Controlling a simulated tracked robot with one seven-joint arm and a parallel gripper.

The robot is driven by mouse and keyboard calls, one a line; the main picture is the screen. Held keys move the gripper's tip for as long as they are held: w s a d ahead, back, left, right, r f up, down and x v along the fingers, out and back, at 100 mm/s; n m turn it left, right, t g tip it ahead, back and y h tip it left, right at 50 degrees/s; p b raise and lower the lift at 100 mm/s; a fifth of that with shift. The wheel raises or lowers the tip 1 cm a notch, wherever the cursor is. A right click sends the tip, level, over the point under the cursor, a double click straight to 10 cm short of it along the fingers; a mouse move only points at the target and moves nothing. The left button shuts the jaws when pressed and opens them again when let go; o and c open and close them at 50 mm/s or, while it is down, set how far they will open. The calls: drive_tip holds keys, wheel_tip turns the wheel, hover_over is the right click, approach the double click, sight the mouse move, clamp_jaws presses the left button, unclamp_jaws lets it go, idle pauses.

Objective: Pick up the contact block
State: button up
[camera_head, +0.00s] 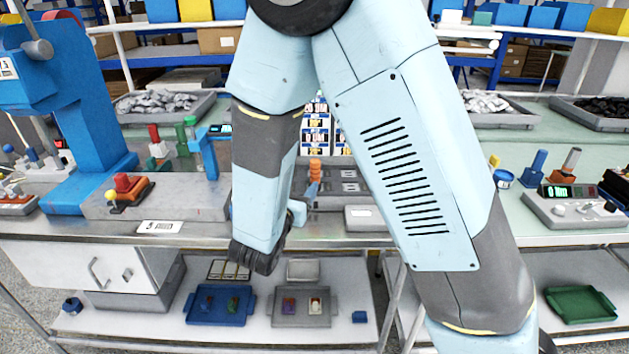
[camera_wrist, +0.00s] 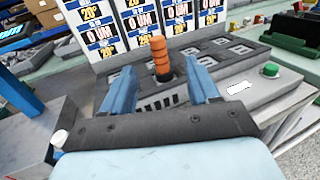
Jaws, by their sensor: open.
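An orange ribbed cylinder (camera_wrist: 161,56) stands upright on a dark grey slotted fixture (camera_wrist: 228,50). It is the part nearest my gripper; I cannot tell for certain that it is the contact block. My gripper (camera_wrist: 160,72) is open, with one blue finger on each side of the cylinder in the wrist view and visible gaps to both. In the head view the orange top (camera_head: 315,166) shows just above my fingers, between my arm links, which hide part of the fixture.
Label cards (camera_wrist: 135,28) stand behind the fixture. A grey box with a green button (camera_wrist: 270,69) is at its right. A blue press (camera_head: 85,110) stands at the left of the bench. A blue tray (camera_head: 220,318) and a grey tray (camera_head: 327,320) hold small parts on the lower shelf.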

sight(313, 165)
drive_tip(key=x, duration=1.3)
drive_tip(key=shift+w+a+f, duration=0.2)
drive_tip(key=shift+w+f, duration=0.05)
drive_tip(key=shift+w, duration=0.15)
clamp_jaws()
idle(0.5)
